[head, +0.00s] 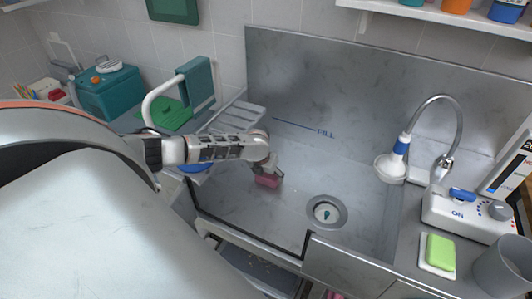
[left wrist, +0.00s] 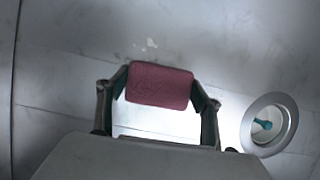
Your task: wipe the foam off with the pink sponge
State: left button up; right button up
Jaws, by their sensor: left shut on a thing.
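My left gripper (head: 268,174) reaches down into the grey metal tub (head: 290,185) and is shut on the pink sponge (head: 267,181). In the left wrist view the sponge (left wrist: 160,86) lies crosswise between the two fingertips of the gripper (left wrist: 160,92). Small pale patches, which look like foam (left wrist: 148,44), show on the tub surface just beyond the sponge in that view. I cannot tell whether the sponge touches the tub floor. No foam can be made out in the head view. My right gripper is not in view.
The round drain (head: 327,212) lies right of the sponge, with a small teal thing in it. A shower head (head: 391,166) hangs at the tub's right. A slatted rack (head: 238,117) is at the left.

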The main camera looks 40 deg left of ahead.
pick_arm(q)
jog(key=shift+w+a+f+b, duration=0.15)
jog(key=shift+w+b, duration=0.35)
jog(key=shift+w, duration=0.25)
jog(key=shift+w+a+r+b, duration=0.15)
jog(key=shift+w+b, duration=0.3)
jog(key=shift+w, duration=0.25)
jog(key=shift+w+a+b, duration=0.2)
jog(key=shift+w+b, duration=0.25)
jog(key=shift+w, duration=0.3)
jog(key=shift+w+a+f+b, duration=0.1)
jog(key=shift+w+a+b, duration=0.05)
jog(key=shift+w+b, duration=0.4)
jog(key=shift+w+a+f+b, duration=0.1)
jog(key=shift+w+b, duration=0.4)
jog(key=shift+b, duration=0.05)
jog(key=shift+w+a+r+b, duration=0.1)
jog(key=shift+w+a+b, duration=0.05)
jog(key=shift+w+b, duration=0.6)
